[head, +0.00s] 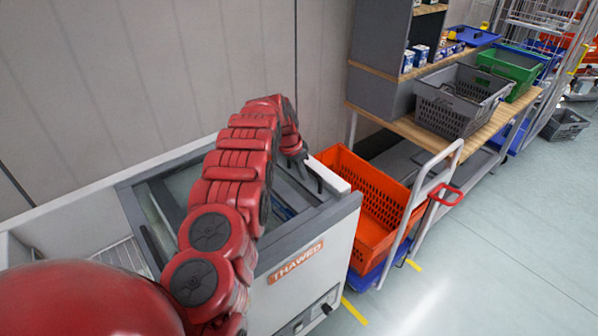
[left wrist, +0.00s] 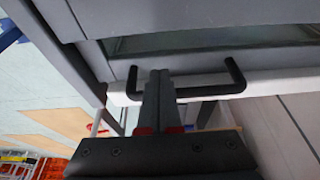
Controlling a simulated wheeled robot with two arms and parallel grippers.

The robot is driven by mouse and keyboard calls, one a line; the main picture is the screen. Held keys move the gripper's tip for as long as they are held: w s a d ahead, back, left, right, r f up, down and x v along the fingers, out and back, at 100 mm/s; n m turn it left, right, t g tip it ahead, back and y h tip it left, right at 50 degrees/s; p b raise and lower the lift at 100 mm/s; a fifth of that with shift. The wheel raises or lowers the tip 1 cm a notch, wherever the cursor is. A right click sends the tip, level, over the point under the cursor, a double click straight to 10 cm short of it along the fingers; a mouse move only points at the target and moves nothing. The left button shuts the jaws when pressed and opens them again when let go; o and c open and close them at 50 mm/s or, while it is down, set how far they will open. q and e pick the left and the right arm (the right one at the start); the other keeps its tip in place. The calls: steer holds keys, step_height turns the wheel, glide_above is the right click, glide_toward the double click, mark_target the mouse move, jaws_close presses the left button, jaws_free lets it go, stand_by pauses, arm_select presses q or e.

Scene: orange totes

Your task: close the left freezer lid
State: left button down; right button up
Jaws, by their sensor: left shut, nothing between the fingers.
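The freezer (head: 318,252) is a white chest with a grey rim and an orange "THAWED" label. My red left arm covers much of its top, so how far the glass lid (head: 292,192) stands open cannot be told. My left gripper (head: 306,168) is over the far right part of the freezer top, small and partly hidden by its wrist. In the left wrist view its fingers (left wrist: 160,78) are shut and empty, overlapping a black bar handle (left wrist: 236,76) on the grey lid frame (left wrist: 185,62). Contact with the handle cannot be told. My right gripper is not in view.
An orange crate (head: 352,166) on a blue trolley stands right beside the freezer. A workbench (head: 404,123) with a grey crate (head: 456,113) and a green crate (head: 512,68) is beyond. A wall (head: 215,60) runs behind.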

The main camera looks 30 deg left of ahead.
mark_target(308, 186)
arm_select(q)
steer(key=shift+x, duration=0.9)
steer(key=b+x, duration=0.2)
steer(key=b, duration=0.3)
steer(key=shift+w+f, duration=0.2)
steer(key=shift+f, duration=0.15)
steer(key=shift+s+r+p, duration=0.1)
steer(key=shift+r+p, duration=0.6)
steer(key=shift+p, duration=0.5)
steer(key=s+p, duration=0.1)
steer(key=p, duration=0.7)
steer(key=shift+s+a+r, duration=0.1)
steer(key=shift+s+a, duration=0.2)
steer(key=shift+s, duration=0.1)
steer(key=shift+s+a+p, duration=0.4)
steer(key=shift+s+p, duration=0.25)
steer(key=shift+p, duration=0.55)
steer(key=shift+s+a+f+p, duration=0.1)
steer(key=shift+s+f+p, duration=0.2)
steer(key=shift+f, duration=0.05)
